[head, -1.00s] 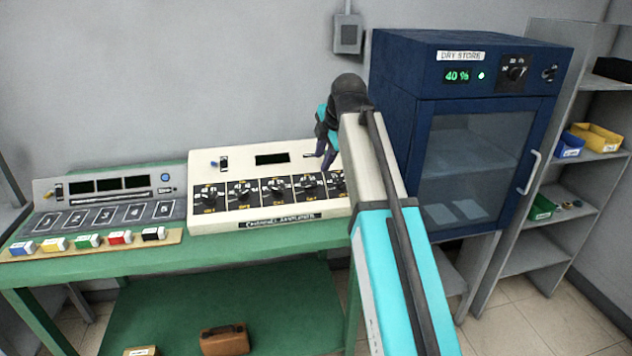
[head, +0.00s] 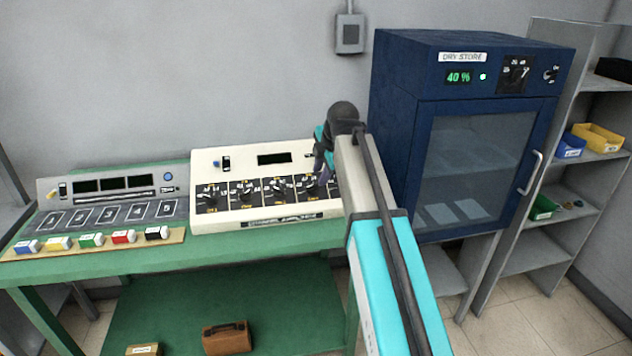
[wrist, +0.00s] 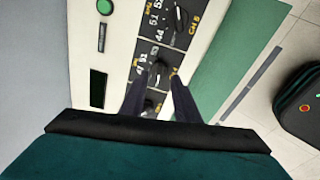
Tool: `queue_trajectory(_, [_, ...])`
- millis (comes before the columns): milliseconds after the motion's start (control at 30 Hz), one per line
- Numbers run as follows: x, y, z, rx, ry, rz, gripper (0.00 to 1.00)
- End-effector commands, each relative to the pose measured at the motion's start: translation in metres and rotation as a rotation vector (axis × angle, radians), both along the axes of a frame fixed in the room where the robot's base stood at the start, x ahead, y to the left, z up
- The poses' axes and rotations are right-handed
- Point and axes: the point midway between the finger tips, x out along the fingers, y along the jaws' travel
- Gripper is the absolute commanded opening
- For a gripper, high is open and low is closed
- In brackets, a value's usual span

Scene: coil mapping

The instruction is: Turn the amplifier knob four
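The cream channel amplifier (head: 215,222) stands on the green bench with a row of black knobs along its sloped front. Knob four (head: 312,188) is the rightmost one that shows in the head view; my arm hides the fifth. My gripper (head: 321,172) hangs just above this right part of the panel. In the wrist view my gripper (wrist: 160,78) is open, its dark fingers at either side of knob four (wrist: 158,69). Gaps seem to show beside the knob; contact cannot be told. Knob five (wrist: 180,20) lies beyond, at the top.
A switch console (head: 110,190) with several coloured blocks in front stands left of the amplifier. A blue dry-store cabinet (head: 400,130) is close on the right of my arm. Grey shelves (head: 550,225) stand farther right. A brown case (head: 227,338) lies below the bench.

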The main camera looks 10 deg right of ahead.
Motion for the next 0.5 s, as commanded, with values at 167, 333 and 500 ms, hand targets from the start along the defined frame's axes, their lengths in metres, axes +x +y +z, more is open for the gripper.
queue_trajectory(167, [0.010, 0.002, -0.018, 0.000, 0.002, 0.000, 0.29])
queue_trajectory(333, [0.019, 0.004, -0.034, 0.000, 0.001, 0.000, 0.29])
queue_trajectory(500, [0.026, 0.005, -0.046, 0.000, 0.001, 0.000, 0.29])
